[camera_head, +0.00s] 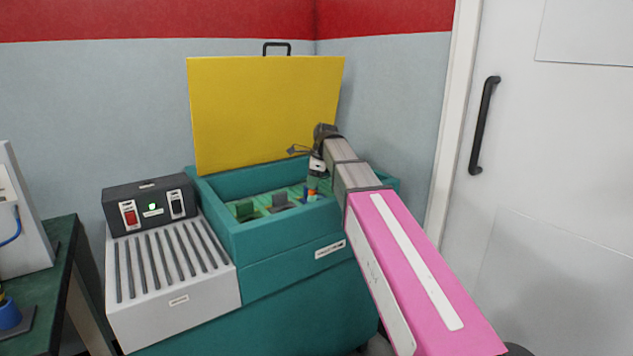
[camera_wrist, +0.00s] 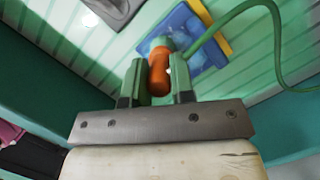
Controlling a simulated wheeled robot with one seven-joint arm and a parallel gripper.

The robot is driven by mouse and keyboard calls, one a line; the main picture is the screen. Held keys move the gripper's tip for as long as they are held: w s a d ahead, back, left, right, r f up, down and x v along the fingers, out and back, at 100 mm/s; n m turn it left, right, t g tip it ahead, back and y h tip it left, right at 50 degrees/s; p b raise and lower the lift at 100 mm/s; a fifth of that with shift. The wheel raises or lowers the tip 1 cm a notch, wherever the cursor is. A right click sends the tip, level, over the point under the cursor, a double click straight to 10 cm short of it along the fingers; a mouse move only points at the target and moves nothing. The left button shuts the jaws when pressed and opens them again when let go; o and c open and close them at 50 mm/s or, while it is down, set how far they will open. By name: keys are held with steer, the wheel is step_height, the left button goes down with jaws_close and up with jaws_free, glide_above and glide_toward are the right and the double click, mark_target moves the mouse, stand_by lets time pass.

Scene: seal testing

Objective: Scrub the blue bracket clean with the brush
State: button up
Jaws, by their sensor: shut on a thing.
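My gripper (camera_head: 313,182) is inside the open teal tub (camera_head: 245,235), at its right part. In the wrist view, my gripper's green fingers (camera_wrist: 159,62) are shut on an orange brush handle (camera_wrist: 159,76). A green hose (camera_wrist: 235,16) curves away from the top of the brush. The blue bracket (camera_wrist: 212,52), with yellow edges, lies on the slatted green tub floor directly beyond the fingers. The brush overlaps it in view; its bristles are hidden, so I cannot tell whether they touch the bracket.
A grey part (camera_wrist: 116,8) lies on the slats beside the bracket. A dark green part (camera_head: 245,209) and another grey part (camera_head: 279,202) are in the tub. The yellow lid (camera_head: 262,110) stands open behind. A control box (camera_head: 150,204) stands at the left.

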steer(key=shift+s+a, duration=0.15)
steer(key=shift+a, duration=0.1)
steer(key=shift+w+d, duration=0.55)
steer(key=shift+d, duration=0.3)
steer(key=shift+w+d, duration=0.6)
steer(key=shift+d, duration=0.25)
steer(key=shift+w+d, duration=0.55)
steer(key=shift+d, duration=0.3)
stand_by(1.2)
steer(key=shift+r, duration=0.1)
step_height(320, 180, up, 7)
stand_by(0.8)
